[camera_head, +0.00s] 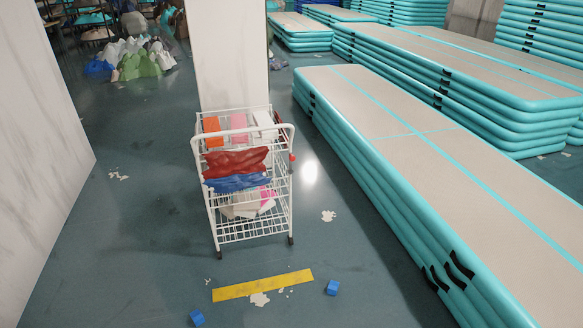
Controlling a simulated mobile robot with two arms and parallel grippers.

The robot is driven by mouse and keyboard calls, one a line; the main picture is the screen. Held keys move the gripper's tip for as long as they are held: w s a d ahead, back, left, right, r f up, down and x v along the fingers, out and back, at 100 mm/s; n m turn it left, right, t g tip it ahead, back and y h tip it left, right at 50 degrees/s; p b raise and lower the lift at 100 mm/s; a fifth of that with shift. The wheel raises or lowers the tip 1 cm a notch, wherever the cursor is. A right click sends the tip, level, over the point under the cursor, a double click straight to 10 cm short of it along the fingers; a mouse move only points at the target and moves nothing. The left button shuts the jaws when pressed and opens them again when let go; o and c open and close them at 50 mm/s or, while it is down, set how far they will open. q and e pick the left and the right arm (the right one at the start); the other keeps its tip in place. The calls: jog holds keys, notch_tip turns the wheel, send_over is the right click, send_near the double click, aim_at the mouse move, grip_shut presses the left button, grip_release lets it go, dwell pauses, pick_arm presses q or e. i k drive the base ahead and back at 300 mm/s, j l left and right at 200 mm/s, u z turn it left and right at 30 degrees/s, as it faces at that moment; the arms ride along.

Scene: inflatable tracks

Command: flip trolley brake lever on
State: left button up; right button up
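A white wire trolley (254,232) stands upright on the floor at the middle of the view, in front of a pale pillar. It carries orange, pink and white items on top, red (236,160) and blue (237,183) bundles below, and pale and pink items lower down. A small red part (292,157) shows on its right side, near the handle (283,128). I cannot tell for sure whether this is the brake lever, or its position. Neither of my grippers is in view.
A long stack of teal inflatable tracks (430,150) lies right of the trolley, with more stacks behind. A pale wall (40,150) is at left. A yellow strip (262,285) and two blue blocks (333,288) (198,318) lie on the floor in front. Paper scraps are scattered around.

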aim_at(293, 158)
jog(key=i+l+u, duration=0.1)
jog(key=i+l, duration=0.5)
jog(key=i+l+u, duration=0.1)
jog(key=i+l, duration=0.5)
jog(key=i+l+u, duration=0.1)
jog(key=i+l, duration=0.55)
jog(key=i+l+u, duration=0.1)
jog(key=i+l, duration=0.45)
jog(key=l, duration=0.25)
